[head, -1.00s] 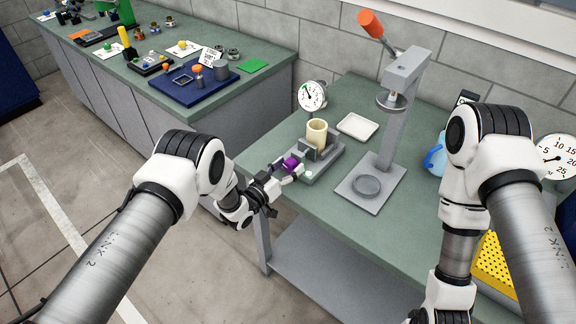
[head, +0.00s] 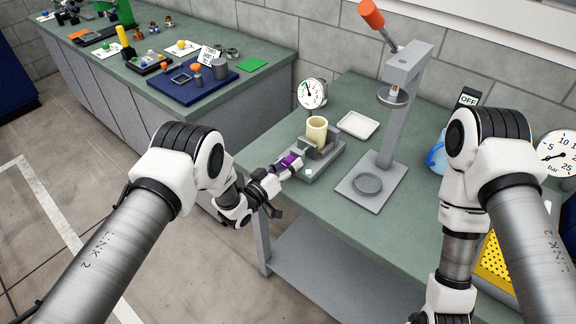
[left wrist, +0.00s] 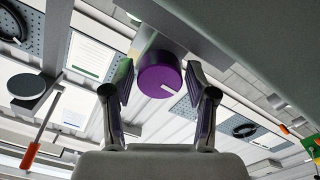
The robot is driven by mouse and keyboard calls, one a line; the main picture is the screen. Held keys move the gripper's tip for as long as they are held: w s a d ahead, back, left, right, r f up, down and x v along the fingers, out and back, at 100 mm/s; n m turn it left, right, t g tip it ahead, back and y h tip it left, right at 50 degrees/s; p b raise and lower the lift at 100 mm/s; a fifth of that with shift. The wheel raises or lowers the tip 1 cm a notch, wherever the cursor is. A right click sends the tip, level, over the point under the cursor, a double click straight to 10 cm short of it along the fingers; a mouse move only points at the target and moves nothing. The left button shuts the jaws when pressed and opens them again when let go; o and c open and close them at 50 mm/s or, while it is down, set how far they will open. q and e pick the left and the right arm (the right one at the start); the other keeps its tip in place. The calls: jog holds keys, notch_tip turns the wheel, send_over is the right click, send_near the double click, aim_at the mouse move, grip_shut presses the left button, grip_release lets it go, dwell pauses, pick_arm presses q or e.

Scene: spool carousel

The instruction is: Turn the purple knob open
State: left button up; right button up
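The purple knob (head: 290,160) sits on the front end of a grey vise-like fixture (head: 325,158) that holds a cream cup-shaped part (head: 317,130). My left gripper (head: 288,164) is at the knob, and its fingers partly cover it. In the left wrist view the knob (left wrist: 158,80) is a round purple cap with a short white mark on its face. My left gripper's fingers (left wrist: 160,88) stand on either side of it, with a small gap on each side. The gripper is open around the knob. My right gripper is out of view.
Behind the fixture stand a pressure gauge (head: 312,93) and a white tray (head: 358,125). A grey press (head: 397,120) with an orange-tipped lever stands to the right. A black OFF display (head: 468,98) is farther right.

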pick_arm(q)
jog(key=shift+s+a, duration=0.1)
jog(key=v, duration=1.1)
jog(key=shift+s+a, duration=0.2)
jog(key=shift+s, duration=0.1)
